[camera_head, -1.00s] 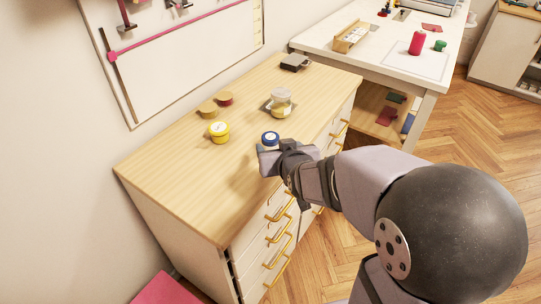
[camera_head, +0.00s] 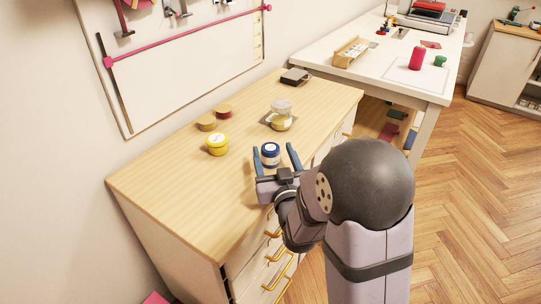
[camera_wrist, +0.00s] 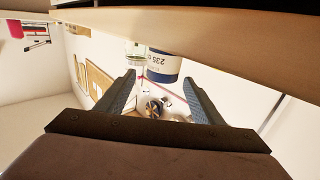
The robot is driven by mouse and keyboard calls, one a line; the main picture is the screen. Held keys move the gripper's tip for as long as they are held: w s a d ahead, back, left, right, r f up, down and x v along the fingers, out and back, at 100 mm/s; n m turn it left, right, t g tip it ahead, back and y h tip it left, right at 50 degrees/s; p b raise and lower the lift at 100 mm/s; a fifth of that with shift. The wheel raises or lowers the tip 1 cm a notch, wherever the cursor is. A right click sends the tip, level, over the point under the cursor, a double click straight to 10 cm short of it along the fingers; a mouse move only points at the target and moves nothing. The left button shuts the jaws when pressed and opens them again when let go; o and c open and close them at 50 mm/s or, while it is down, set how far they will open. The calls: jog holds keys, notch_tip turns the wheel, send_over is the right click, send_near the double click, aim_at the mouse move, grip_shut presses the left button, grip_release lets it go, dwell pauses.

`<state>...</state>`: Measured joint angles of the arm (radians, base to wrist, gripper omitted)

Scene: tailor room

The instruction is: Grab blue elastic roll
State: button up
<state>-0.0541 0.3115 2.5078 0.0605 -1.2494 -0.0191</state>
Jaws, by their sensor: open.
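The blue elastic roll (camera_head: 270,155) stands upright on the wooden cabinet top (camera_head: 165,180), with a white label on its lid. My gripper (camera_head: 273,146) is open and low at the cabinet's front edge, its two blue fingers pointing toward the back. In the head view the roll shows between the fingers, closer to the left one, with no visible contact. In the wrist view, which is upside down, the blue roll (camera_wrist: 164,66) with a printed white band appears just beyond and between the open fingertips (camera_wrist: 159,78). How deep it sits between them is unclear.
A clear jar with yellowish contents (camera_head: 281,117) stands behind the roll. A yellow roll (camera_head: 217,145) is to the left, with brown (camera_head: 206,123) and red (camera_head: 223,111) rolls behind it. A dark block (camera_head: 295,76) lies at the back. The cabinet's front left is clear.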

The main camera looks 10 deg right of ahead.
aim_at(269, 143)
jog(key=shift+w+a+f+p, duration=0.1)
jog(key=shift+w+p, duration=0.15)
jog(key=shift+w, duration=0.9)
jog(key=shift+w+d+f+p, duration=0.1)
jog(key=shift+w+p, duration=0.1)
jog(key=shift+w, duration=1)
jog(key=shift+w+a+f+p, duration=0.1)
jog(key=shift+w+p, duration=0.15)
jog(key=shift+w, duration=0.9)
jog(key=c, duration=1.1)
